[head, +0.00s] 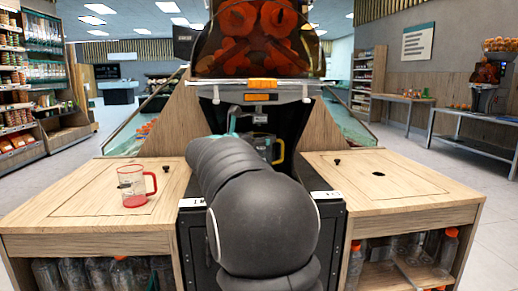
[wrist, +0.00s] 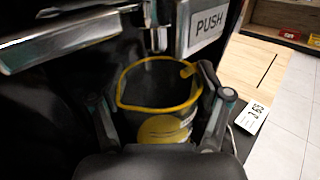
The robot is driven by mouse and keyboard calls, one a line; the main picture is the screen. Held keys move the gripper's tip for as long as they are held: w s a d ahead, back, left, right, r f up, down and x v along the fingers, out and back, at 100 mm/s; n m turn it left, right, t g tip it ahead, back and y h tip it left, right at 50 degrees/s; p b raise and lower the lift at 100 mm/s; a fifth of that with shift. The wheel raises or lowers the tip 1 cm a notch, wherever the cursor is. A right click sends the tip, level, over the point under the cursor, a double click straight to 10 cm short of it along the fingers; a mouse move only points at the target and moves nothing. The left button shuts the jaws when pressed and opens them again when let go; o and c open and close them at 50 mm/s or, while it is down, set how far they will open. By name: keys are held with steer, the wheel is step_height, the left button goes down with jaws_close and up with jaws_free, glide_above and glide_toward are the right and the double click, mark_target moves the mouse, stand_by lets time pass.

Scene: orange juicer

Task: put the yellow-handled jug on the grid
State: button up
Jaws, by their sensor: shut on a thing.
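The yellow-handled jug (wrist: 158,128) is clear with a yellow rim and sits between the two fingers of my gripper (wrist: 160,108) in the wrist view. My gripper is shut on it. The jug looks upright, below the metal spout parts and beside the PUSH plate. In the head view the yellow handle (head: 279,151) shows in the juicer's dark bay, to the right of my arm. My arm hides most of the jug and gripper there. I cannot make out the grid or whether the jug touches it.
The juicer (head: 262,40) with oranges stands above the bay. A red-handled jug (head: 134,188) stands on the left wooden counter (head: 75,212). The right counter (head: 400,195) is mostly bare. Bottles fill the shelves below both counters.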

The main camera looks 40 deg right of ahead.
mark_target(259, 148)
step_height(259, 148, down, 3)
steer(key=shift+a+f, duration=0.1)
steer(key=shift+a, duration=0.05)
steer(key=shift+f+b, duration=0.2)
steer(key=shift+b, duration=0.1)
steer(key=o, duration=1.3)
steer(key=shift+r, duration=0.1)
